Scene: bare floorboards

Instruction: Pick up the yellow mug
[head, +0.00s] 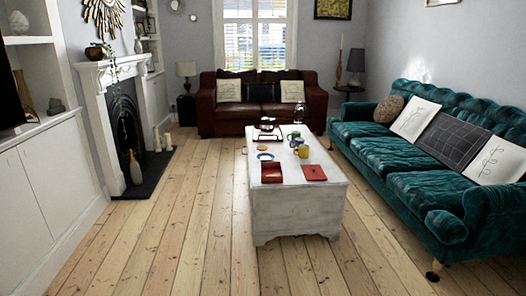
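A small yellow mug (303,151) stands on the white coffee table (296,208) in the middle of the room. It is right beside a blue mug (296,142), and a green-rimmed mug is close behind. The table stands some way ahead across the floorboards. Neither of my grippers shows in the head view.
The table top also holds a red box (271,172), a red book (314,172) and a blue-rimmed plate (265,156). A teal sofa (400,165) stands at the right, a brown leather sofa (208,117) behind, a fireplace (124,130) at the left. The floor (190,225) before the table is clear.

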